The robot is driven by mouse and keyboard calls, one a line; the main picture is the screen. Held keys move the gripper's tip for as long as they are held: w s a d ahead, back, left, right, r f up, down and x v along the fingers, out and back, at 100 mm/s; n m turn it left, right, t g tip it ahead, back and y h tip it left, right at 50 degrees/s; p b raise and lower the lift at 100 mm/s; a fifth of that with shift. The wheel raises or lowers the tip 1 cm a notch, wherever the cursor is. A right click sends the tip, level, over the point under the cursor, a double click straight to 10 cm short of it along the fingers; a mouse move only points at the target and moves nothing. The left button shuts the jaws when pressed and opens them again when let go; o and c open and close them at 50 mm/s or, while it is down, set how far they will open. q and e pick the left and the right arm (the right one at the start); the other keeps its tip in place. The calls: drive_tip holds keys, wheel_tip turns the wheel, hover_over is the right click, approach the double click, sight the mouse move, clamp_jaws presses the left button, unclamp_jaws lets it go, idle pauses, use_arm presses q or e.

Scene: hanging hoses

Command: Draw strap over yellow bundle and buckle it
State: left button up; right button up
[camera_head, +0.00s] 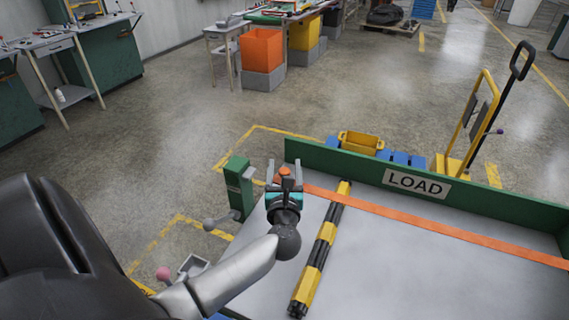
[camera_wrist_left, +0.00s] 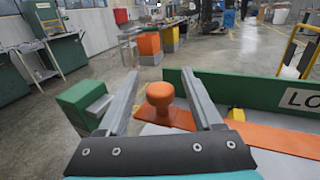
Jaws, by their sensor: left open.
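My left gripper (camera_head: 284,170) is open at the far left corner of the grey load bed (camera_head: 400,270). Its two fingers stand on either side of an orange knob (camera_wrist_left: 160,95), apart from it in the left wrist view. The knob sits at the left end of the flat orange strap (camera_head: 440,228). The strap runs right across the bed. The yellow and black bundle (camera_head: 326,240) lies lengthwise right of the gripper and crosses the strap near its far end; which is on top is unclear. My right gripper is out of view.
A green board marked LOAD (camera_head: 415,183) edges the far side of the bed. Behind it are a yellow bin (camera_head: 360,143) and a yellow hand truck (camera_head: 470,130). A lever with a pink ball (camera_head: 163,273) stands at the left. The bed right of the bundle is clear.

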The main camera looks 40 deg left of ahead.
use_arm(q)
drive_tip(key=shift+x, duration=0.9)
clamp_jaws()
idle(0.9)
